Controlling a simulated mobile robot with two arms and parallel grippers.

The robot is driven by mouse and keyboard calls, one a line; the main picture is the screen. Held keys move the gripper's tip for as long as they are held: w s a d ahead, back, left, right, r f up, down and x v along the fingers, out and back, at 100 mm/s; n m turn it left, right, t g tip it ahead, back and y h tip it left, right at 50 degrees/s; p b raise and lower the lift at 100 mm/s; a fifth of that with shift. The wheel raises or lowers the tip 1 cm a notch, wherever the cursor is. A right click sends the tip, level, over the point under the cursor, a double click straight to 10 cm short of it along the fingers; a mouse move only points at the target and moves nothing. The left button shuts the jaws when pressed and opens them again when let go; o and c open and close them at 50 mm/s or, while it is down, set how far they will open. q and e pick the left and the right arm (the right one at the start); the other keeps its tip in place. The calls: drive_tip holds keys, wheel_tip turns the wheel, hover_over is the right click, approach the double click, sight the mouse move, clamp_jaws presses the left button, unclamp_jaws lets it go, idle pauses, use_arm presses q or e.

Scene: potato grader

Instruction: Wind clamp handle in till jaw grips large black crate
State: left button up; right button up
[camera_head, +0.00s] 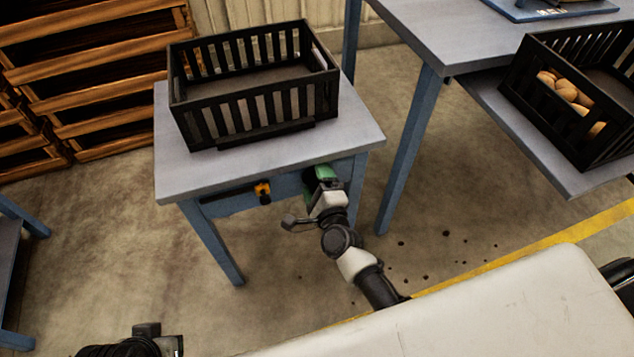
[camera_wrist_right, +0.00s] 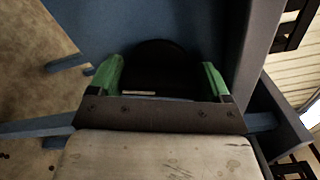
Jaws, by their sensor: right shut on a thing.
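The large black crate (camera_head: 255,112), slatted and empty, sits upright on a small grey-topped table (camera_head: 345,128). A dark bar (camera_head: 266,137), seemingly the clamp jaw, lies along its front bottom edge; I cannot tell whether it touches. My right gripper (camera_head: 322,174) is at the table's front, below the top, with green fingers. In the right wrist view, its fingers (camera_wrist_right: 160,82) are shut on a round black part (camera_wrist_right: 160,65), seemingly the clamp handle, mostly hidden in the head view. Part of my left arm shows at the bottom left; its fingers cannot be made out.
An orange and black part (camera_head: 262,192) is on the table's front, left of my right gripper. A larger blue-legged bench (camera_head: 450,38) stands at right, with a black crate (camera_head: 560,125) of potatoes on its lower shelf. Wooden pallet crates (camera_head: 95,75) stand at left.

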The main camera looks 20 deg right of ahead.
use_arm(q)
drive_tip(key=shift+f, duration=0.1)
use_arm(e)
drive_tip(key=shift+m, duration=0.4)
drive_tip(key=o, duration=0.8)
drive_tip(key=shift+o, duration=0.2)
drive_tip(key=shift+s, duration=0.15)
drive_tip(key=shift+s, duration=0.3)
use_arm(q)
drive_tip(key=shift+p+x, duration=0.45)
drive_tip(key=shift+x, duration=0.65)
use_arm(e)
drive_tip(key=s, duration=1)
drive_tip(key=shift+d, duration=0.2)
use_arm(q)
drive_tip(key=shift+w+d, duration=0.1)
